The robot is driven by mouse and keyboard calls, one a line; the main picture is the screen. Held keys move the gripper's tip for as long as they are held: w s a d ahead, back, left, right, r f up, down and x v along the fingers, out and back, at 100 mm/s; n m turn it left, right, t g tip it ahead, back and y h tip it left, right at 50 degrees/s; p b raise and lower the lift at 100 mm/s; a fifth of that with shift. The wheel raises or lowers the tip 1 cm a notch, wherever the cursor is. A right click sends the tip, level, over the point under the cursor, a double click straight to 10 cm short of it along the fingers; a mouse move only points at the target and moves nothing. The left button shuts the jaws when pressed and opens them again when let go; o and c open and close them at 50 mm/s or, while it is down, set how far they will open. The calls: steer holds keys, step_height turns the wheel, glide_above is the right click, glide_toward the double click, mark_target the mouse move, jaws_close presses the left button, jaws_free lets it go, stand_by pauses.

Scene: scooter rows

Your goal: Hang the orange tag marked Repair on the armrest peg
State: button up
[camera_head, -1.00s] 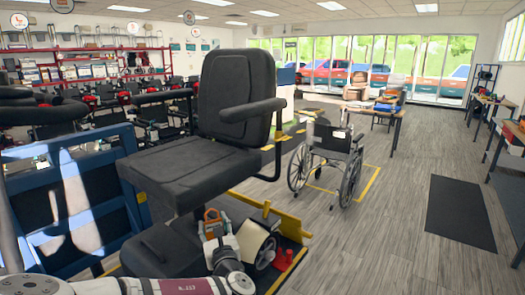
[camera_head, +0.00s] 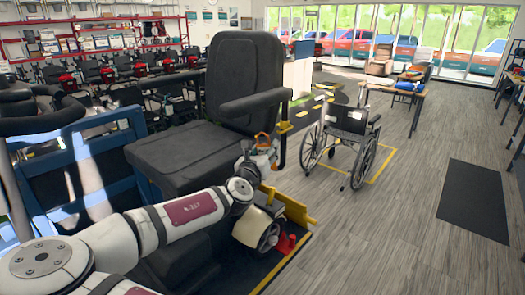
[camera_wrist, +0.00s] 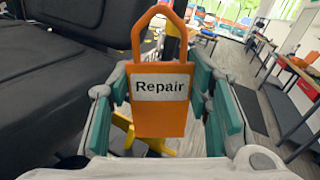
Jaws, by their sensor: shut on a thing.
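The orange tag (camera_wrist: 145,122) fills the middle of the wrist view, upright, with a white label reading "Repair" and a loop at its top. My gripper (camera_wrist: 160,100) is shut on it, with a teal-padded finger on each side. In the head view the tag (camera_head: 263,139) and my gripper (camera_head: 257,157) are just right of the black seat, below the armrest (camera_head: 252,104). A small yellow piece (camera_head: 284,128) shows right of the tag, beneath the armrest; I cannot tell whether it is the peg. The tag's loop appears free, with nothing through it.
The black seat (camera_head: 185,155) and its backrest (camera_head: 243,75) stand close left of my gripper. A yellow bracket (camera_head: 288,206) and a wheel are below. A wheelchair (camera_head: 345,140) stands to the right on clear floor, near a dark mat (camera_head: 474,200).

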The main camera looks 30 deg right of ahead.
steer(key=d, duration=0.1)
steer(key=w+d, duration=0.1)
steer(key=d, duration=0.1)
steer(key=d+b, duration=0.1)
steer(key=shift+w+d+f, duration=0.35)
steer(key=shift+f, duration=0.05)
steer(key=shift+r, duration=0.1)
stand_by(0.7)
steer(key=shift+w+d, duration=0.2)
steer(key=shift+d, duration=0.45)
steer(key=shift+w+d, duration=0.25)
steer(key=shift+d, duration=0.4)
steer(key=shift+w+d, duration=0.2)
steer(key=shift+d, duration=0.45)
stand_by(1.0)
steer(key=shift+w+d+f, duration=0.25)
steer(key=shift+d, duration=0.4)
stand_by(0.6)
steer(key=shift+f, duration=0.7)
stand_by(0.4)
steer(key=o, duration=1)
